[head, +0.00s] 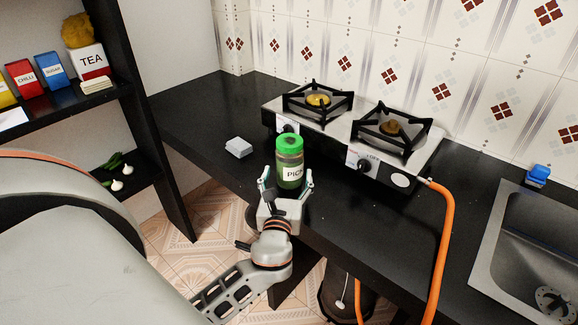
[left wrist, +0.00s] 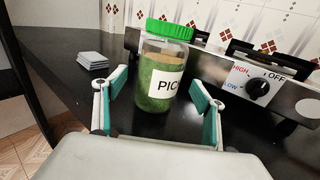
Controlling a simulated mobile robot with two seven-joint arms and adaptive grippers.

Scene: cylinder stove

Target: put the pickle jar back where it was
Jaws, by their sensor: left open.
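The pickle jar (head: 289,162) stands upright on the black counter, in front of the stove. It has a green lid and a white label reading "PIC". In the left wrist view the pickle jar (left wrist: 160,75) stands just beyond and between the open fingers. My left gripper (head: 285,183) is open, with one finger on each side of the jar's near side. In the left wrist view the gripper (left wrist: 158,95) shows gaps between its fingers and the jar. My right gripper is not in view.
A two-burner stove (head: 352,135) stands behind the jar, with an orange hose (head: 443,240) at its right. A small grey stack (head: 239,147) lies left of the jar. A sink (head: 520,245) is at the right. A dark shelf (head: 60,104) with spice boxes is at the left.

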